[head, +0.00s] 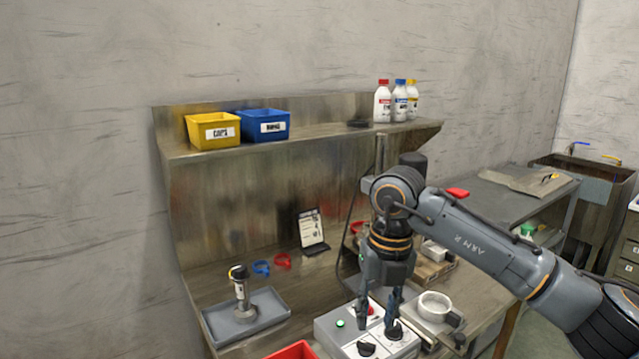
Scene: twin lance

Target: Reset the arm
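My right arm (480,240) comes in from the right and bends down at its wrist. Its gripper (378,325) points down over a light grey control box (330,330) at the bench's front. The two fingers are apart, and I see nothing held between them. The box has a green button (340,323) and black knobs, one of them (366,348) in front of the gripper. The right fingertip is close to another knob; I cannot tell whether they touch. My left gripper is not in view.
A grey tray (270,308) holds an upright tool (241,290). A red bin (293,351) is at the front edge. A white round part (434,305) sits right of the box. Yellow (213,131) and blue (264,125) bins and bottles (383,103) stand on the shelf above.

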